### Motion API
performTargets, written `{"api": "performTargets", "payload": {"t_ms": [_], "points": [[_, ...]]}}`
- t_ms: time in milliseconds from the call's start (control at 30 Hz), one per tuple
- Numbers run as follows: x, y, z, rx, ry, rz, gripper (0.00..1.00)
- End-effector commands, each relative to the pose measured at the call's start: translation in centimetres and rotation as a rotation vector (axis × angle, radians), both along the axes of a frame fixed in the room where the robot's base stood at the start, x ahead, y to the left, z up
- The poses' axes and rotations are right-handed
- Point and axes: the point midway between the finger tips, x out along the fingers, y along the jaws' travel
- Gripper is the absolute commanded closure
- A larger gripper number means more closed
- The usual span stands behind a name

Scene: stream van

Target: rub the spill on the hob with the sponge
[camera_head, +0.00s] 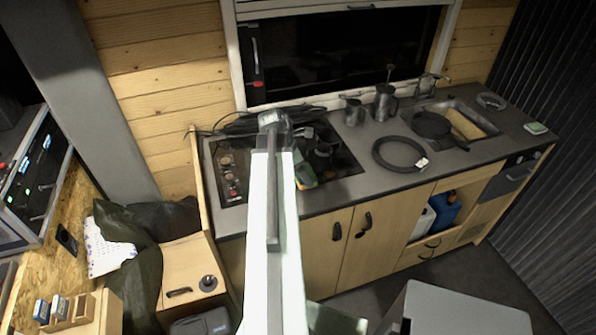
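The black hob (343,163) is set in the left part of the grey worktop. My pale arm reaches up the picture across it and hides its middle. The wrist end of my arm (272,120) is over the back of the hob; the fingers cannot be made out clearly. A small greenish piece with an orange edge (305,175) shows just right of my arm over the hob; I cannot tell whether it is held. A green, sponge-like block (536,128) lies at the worktop's far right end. I cannot make out a spill; part of the hob is hidden.
A black ring-shaped cable (399,154) lies right of the hob. Metal jugs (385,103) stand behind it. A dark pan (431,125) rests at the sink (471,121). A window is behind, cupboards below. A grey box top (455,312) stands in front at lower right.

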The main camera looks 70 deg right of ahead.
Motion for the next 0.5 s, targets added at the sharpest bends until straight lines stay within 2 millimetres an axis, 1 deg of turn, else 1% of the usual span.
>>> {"api": "performTargets", "payload": {"t_ms": [100,367,500], "points": [[-0.9,-0.8,0.1,-0.001,0.000,-0.002,0.47],[-1.3,-1.1,0.1,-0.001,-0.001,0.000,0.47],[-2.1,-1.8,-0.1,0.000,0.000,-0.001,0.47]]}}
